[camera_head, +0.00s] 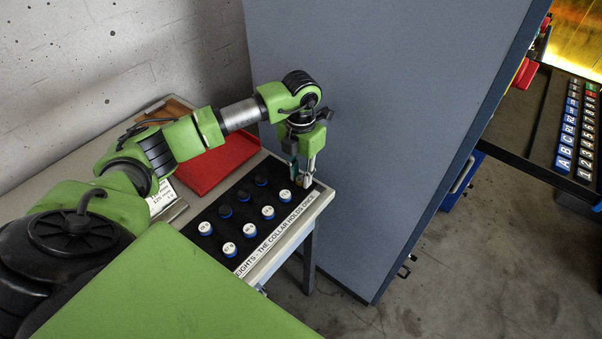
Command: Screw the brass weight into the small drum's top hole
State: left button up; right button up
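My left gripper (302,179) points down at the far right end of the black weight tray (236,232). Its two fingers stand apart, with a small brass-coloured thing (301,178) partly visible between them. I cannot tell whether the fingers press on it or whether it still rests on the tray. Several weights with blue collars and white labelled tops stand in the tray's front row, such as one weight (229,249). Darker-topped pieces (244,195) stand in the row behind. The small drum and my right gripper are not in view.
The tray lies on a light table (322,200) with a printed label strip (278,236) along its front edge. A red tray (222,160) lies behind. A large grey panel (385,110) rises close to the right of the gripper. A lettered rack (565,150) stands far right.

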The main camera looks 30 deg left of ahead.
pick_arm(q)
grip_shut()
jog(key=shift+r+p, duration=1.7)
jog(key=shift+r, duration=0.9)
jog(key=shift+f, duration=0.1)
jog(key=shift+s, duration=0.1)
